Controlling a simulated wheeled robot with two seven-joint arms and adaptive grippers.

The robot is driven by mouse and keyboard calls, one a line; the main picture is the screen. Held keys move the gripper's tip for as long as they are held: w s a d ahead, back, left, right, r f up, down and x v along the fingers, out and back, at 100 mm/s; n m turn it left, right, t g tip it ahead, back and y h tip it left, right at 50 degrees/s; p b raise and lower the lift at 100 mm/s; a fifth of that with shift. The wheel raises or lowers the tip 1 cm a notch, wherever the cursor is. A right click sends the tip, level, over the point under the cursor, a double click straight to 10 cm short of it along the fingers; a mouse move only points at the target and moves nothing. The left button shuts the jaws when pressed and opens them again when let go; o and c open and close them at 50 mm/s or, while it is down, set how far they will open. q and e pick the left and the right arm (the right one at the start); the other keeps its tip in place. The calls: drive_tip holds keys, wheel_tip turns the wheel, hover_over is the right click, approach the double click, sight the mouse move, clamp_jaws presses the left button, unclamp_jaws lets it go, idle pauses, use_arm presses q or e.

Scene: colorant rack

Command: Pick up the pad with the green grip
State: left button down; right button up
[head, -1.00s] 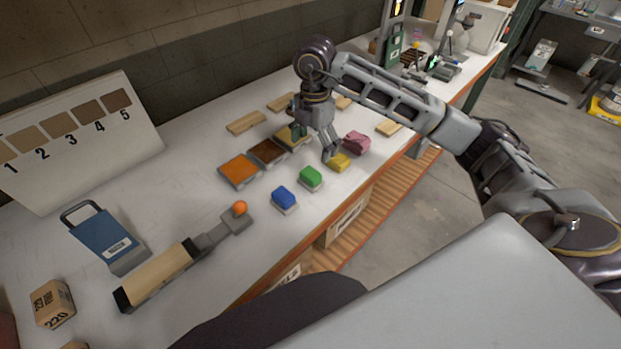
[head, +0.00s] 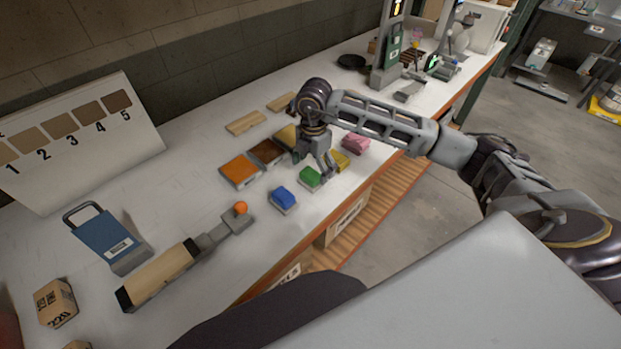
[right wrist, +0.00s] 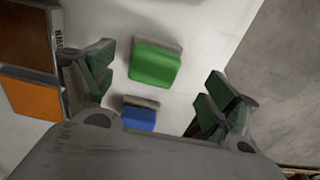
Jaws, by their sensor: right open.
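The pad with the green grip (head: 310,177) sits on the white bench near its front edge, between the blue pad (head: 284,198) and the yellow pad (head: 341,160). My right gripper (head: 314,170) is above and just behind the green pad, partly overlapping it in the head view. In the right wrist view the green pad (right wrist: 155,65) lies between the two spread fingers and apart from both, slightly beyond the fingertips' line. The right gripper is open and empty. My left gripper is not in view.
Orange (head: 240,170) and dark brown (head: 267,152) trays stand behind the pads. A pink pad (head: 356,144) lies to the right. The blue pad also shows near the gripper in the right wrist view (right wrist: 139,118). A wooden-handled tool (head: 160,275) lies at left.

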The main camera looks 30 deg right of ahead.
sight(310, 173)
idle(0.3)
drive_tip(key=shift+w+a+f+p, duration=0.15)
drive_tip(key=shift+f+p, duration=0.15)
drive_tip(key=shift+f, duration=0.7)
drive_tip(key=shift+w+a+f+p, duration=0.15)
drive_tip(key=shift+f+p, duration=0.1)
drive_tip(key=shift+f, duration=1.35)
drive_tip(key=c, duration=1.1)
drive_tip(key=shift+r+b, duration=0.6)
drive_tip(key=shift+r, duration=4.4)
